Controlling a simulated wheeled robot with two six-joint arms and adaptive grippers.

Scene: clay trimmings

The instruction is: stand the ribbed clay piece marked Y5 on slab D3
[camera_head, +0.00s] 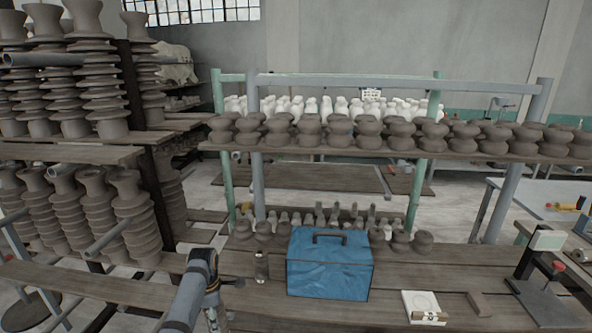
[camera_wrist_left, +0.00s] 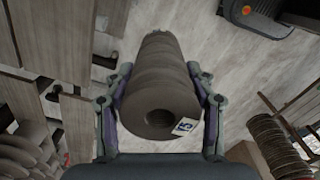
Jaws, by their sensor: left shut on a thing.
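In the left wrist view my left gripper (camera_wrist_left: 161,98) is shut on a ribbed grey-brown clay piece (camera_wrist_left: 156,70), one finger on each side. The piece has a round hole in its near end and a small white-and-blue tag (camera_wrist_left: 184,126) on which a 5 shows; the rest of the tag is hard to read. The floor lies beneath it. In the head view a grey-blue arm link of mine rises at the lower left, but neither the left gripper nor the held piece can be made out. I cannot pick out slab D3 by any legible mark. My right gripper is out of view.
Racks of ribbed clay pieces (camera_head: 103,80) stand at the left. A shelf (camera_head: 400,153) of clay pieces spans behind.

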